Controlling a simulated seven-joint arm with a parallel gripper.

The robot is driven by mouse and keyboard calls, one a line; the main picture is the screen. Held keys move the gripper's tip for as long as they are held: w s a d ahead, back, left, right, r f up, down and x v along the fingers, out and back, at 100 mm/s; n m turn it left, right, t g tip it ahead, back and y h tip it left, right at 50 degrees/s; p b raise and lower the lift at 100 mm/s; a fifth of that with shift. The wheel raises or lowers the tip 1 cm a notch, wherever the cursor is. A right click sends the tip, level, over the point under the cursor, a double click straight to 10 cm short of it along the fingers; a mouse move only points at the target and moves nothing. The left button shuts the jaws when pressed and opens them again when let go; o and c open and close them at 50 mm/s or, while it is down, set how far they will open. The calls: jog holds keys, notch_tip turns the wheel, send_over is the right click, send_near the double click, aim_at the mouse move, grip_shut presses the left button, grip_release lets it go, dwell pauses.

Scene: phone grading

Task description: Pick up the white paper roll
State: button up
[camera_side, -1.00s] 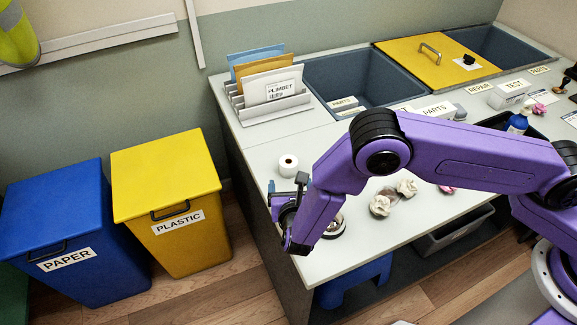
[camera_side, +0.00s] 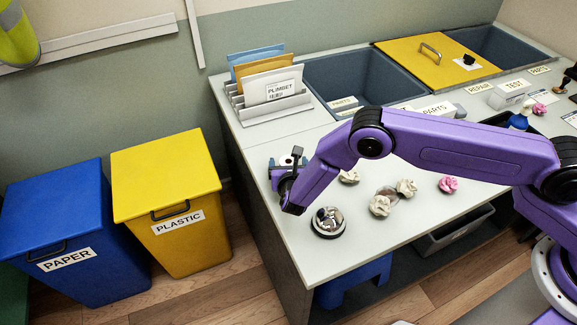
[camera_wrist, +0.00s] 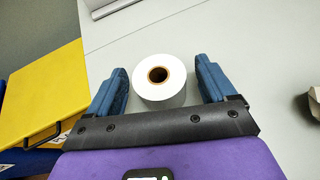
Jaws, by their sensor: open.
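The white paper roll (camera_wrist: 160,95) stands upright on the light grey table in the wrist view, its brown core facing up. The two blue fingers of my gripper (camera_wrist: 165,85) are open, one on each side of the roll, with a gap on the right. In the side view my gripper (camera_side: 287,162) is low over the left part of the table.
A file rack (camera_side: 268,104) stands behind. The yellow plastic bin (camera_side: 165,180) and blue paper bin (camera_side: 60,230) stand left of the table.

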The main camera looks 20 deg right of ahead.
jog(key=shift+w+f, duration=0.1)
jog(key=shift+w, duration=0.15)
jog(key=c, duration=1.1)
